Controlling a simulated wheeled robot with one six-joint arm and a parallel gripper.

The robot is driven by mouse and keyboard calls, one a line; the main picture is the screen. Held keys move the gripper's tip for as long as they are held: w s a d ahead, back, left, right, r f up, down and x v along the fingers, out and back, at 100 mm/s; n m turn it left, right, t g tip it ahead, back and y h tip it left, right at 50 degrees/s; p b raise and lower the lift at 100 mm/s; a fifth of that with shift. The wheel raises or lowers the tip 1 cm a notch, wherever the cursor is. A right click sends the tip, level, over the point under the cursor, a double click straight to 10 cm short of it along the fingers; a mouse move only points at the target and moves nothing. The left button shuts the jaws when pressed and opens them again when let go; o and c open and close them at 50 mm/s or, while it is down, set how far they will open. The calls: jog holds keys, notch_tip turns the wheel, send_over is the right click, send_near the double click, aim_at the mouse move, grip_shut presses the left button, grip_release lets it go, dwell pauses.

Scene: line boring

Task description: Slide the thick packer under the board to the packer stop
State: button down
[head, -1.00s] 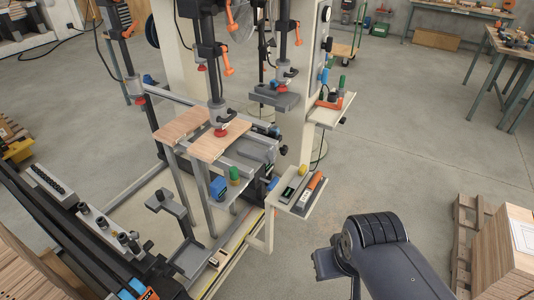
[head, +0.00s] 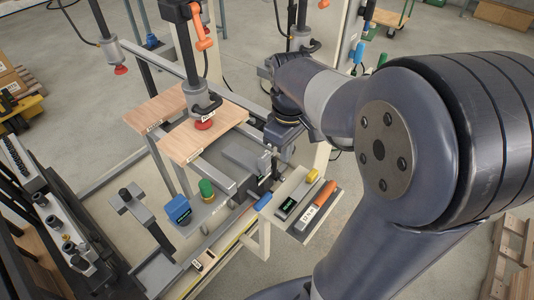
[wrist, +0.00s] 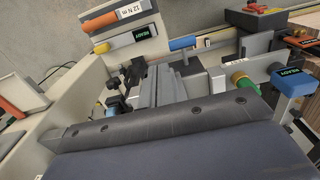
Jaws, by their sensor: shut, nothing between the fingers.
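The wooden board (head: 215,137) lies across grey rails, with a red clamp foot (head: 204,122) pressed on its top. A second board piece (head: 152,114) adjoins it at the left. My gripper (head: 273,166) is shut and empty, low beside the rails to the right of the board. Its fingertips are small and partly hidden by the wrist. A flat grey block (head: 246,158) lies between the board and my gripper. It may be the thick packer, but I cannot tell. Grey bars (wrist: 170,86) show in the wrist view. I cannot pick out the packer stop.
A green-capped knob (head: 206,189) and a blue READY box (head: 178,210) stand in front of the board. A side shelf (head: 300,190) holds an orange-handled tool (head: 316,206). A blue handle (head: 262,201) sits beside it. Clamp columns rise behind the board.

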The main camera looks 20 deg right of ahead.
aim_at(249, 159)
jog(key=w+a+f+p, duration=0.1)
jog(key=w+a+f, duration=0.1)
jog(key=f, duration=0.8)
jog(key=shift+w+a+p, duration=0.15)
jog(key=shift+w+p, duration=0.15)
jog(key=shift+w, duration=0.35)
jog(key=w+a, duration=0.1)
jog(key=w, duration=0.1)
jog(key=w+a, duration=0.4)
jog(key=w, duration=0.1)
jog(key=shift+s, duration=0.15)
